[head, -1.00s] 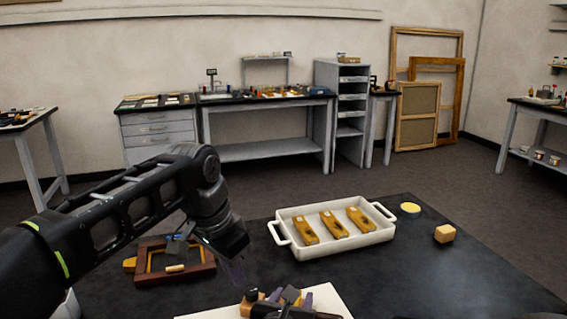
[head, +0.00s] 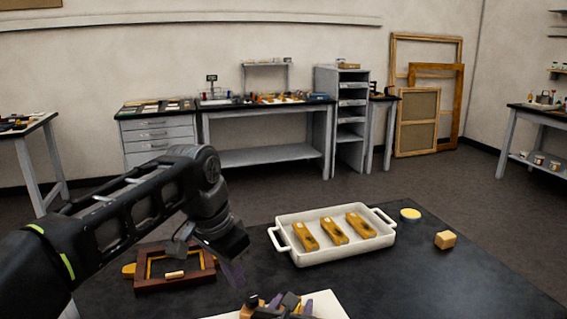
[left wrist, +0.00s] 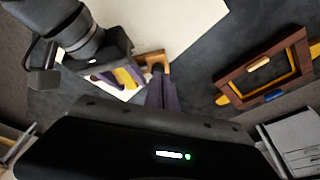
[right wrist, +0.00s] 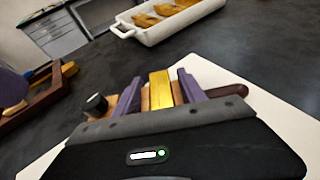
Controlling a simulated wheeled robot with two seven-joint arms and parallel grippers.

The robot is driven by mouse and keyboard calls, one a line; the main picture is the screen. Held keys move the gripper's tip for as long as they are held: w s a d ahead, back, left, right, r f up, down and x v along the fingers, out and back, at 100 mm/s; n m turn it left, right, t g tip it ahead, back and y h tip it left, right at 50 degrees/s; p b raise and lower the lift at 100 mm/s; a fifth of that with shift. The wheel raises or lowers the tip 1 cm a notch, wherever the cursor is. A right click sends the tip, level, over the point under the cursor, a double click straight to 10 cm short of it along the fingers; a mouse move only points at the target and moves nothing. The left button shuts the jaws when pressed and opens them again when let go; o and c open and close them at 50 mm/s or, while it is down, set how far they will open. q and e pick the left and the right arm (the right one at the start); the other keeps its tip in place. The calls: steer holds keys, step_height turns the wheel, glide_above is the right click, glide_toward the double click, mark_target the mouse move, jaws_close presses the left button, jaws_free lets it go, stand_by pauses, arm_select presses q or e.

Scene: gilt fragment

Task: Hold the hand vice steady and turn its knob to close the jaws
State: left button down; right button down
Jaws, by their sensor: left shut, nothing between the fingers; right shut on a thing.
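The hand vice shows in the right wrist view with a black knob (right wrist: 96,104), a gold middle part (right wrist: 161,90) and a dark red handle (right wrist: 228,91). My right gripper (right wrist: 160,92) is shut on the vice, its purple fingers on either side of the gold part.
A white board (right wrist: 285,120) lies under the vice on the dark table (head: 440,285). A dark red frame (head: 150,287) lies at left.

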arm_select(q)
steer(key=shift+s+a+x, duration=0.15)
steer(key=shift+s+x, duration=0.05)
steer(key=shift+x, duration=0.8)
steer(key=shift+s+a+x, duration=0.15)
steer(key=shift+x, duration=0.9)
steer(key=shift+s+a+x, duration=0.2)
steer(key=shift+x, duration=0.8)
steer(key=shift+w+d+f, duration=0.15)
steer(key=shift+w+d, duration=0.1)
steer(key=shift+d, duration=0.05)
steer(key=shift+s+d, duration=0.1)
steer(key=shift+d, duration=0.1)
steer(key=shift+s+a, duration=0.3)
steer(key=w+d+v, duration=0.1)
steer(key=v, duration=0.5)
steer(key=shift+a, duration=0.15)
